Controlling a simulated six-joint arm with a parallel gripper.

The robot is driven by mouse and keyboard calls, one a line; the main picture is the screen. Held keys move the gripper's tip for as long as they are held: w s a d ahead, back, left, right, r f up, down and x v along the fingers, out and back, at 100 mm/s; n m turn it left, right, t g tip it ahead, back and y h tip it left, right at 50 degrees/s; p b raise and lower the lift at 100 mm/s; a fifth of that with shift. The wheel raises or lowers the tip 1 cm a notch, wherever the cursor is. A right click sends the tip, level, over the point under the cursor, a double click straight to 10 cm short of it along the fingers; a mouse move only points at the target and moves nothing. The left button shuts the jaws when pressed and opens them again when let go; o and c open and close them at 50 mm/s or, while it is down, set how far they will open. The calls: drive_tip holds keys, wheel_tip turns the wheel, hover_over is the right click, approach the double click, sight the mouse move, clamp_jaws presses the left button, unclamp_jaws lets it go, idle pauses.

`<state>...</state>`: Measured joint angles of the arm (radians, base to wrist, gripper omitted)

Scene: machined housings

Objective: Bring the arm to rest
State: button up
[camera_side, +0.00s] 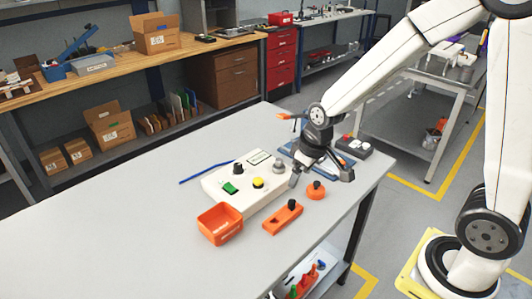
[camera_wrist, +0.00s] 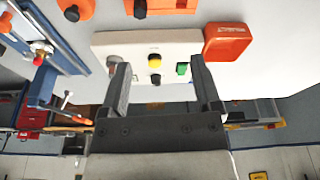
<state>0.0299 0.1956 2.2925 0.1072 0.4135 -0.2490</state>
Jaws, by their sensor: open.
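My gripper (camera_side: 321,177) is open and hangs above the right part of the grey table (camera_side: 130,230), beside the right end of a white housing (camera_side: 256,197). In the wrist view my gripper (camera_wrist: 160,68) has its two dark fingers spread wide, with nothing between the tips. The housing (camera_wrist: 185,45) shows beyond them, with a green button, a yellow button and dark knobs. I cannot tell the exact height of the fingers above the table.
An orange bin (camera_side: 220,226), an orange block with a black knob (camera_side: 283,219) and a round orange part (camera_side: 316,191) stand near the housing. The table's left is clear.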

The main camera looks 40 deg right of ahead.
drive_tip(key=s+m, duration=0.1)
drive_tip(key=s, duration=0.7)
drive_tip(key=shift+s+a+f, duration=0.15)
drive_tip(key=shift+f, duration=0.1)
